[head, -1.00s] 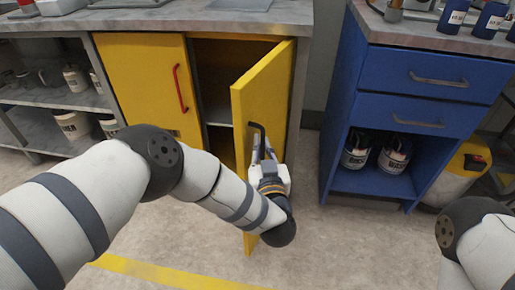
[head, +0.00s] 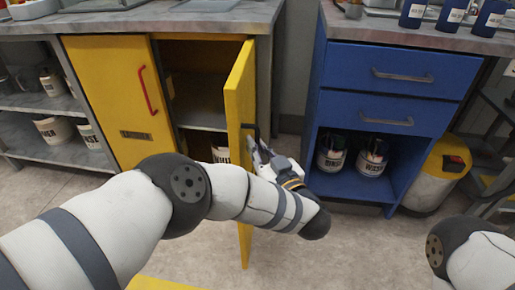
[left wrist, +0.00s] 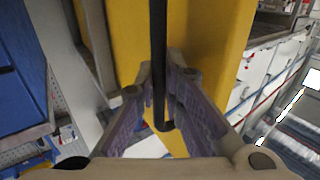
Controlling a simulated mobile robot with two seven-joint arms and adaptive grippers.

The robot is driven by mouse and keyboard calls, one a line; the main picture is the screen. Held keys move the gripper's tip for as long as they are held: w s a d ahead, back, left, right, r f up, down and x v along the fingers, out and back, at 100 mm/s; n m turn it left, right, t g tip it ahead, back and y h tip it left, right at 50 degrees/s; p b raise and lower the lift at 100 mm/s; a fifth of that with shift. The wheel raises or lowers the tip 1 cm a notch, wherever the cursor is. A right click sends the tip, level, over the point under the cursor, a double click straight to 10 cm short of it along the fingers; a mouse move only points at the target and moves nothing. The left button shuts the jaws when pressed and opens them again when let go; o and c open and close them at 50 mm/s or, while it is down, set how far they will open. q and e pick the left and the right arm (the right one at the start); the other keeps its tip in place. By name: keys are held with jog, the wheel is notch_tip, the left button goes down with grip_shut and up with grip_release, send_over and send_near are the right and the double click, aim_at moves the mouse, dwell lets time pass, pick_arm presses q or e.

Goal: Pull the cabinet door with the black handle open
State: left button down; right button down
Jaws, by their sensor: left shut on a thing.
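The yellow cabinet door (head: 239,105) with the black handle (head: 249,131) stands swung well open, nearly edge-on in the head view. My left gripper (head: 256,147) is at the handle, on the door's right face. In the left wrist view the black handle (left wrist: 159,60) runs down between the fingers of my left gripper (left wrist: 161,100), which is shut on it. The yellow door (left wrist: 205,40) fills the background behind it. The cabinet interior (head: 197,98) shows dark with a shelf and a can below. My right gripper is out of view.
The other yellow door (head: 113,95) with a red handle (head: 148,90) is shut. A blue drawer unit (head: 395,90) stands to the right, with open floor (head: 285,185) between. An open shelf (head: 32,102) with cans is at the left.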

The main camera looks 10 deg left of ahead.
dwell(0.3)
pick_arm(q)
jog(key=c, duration=1.7)
grip_release()
jog(key=v, duration=0.7)
jog(key=shift+s+d, duration=0.15)
jog(key=shift+s, duration=0.05)
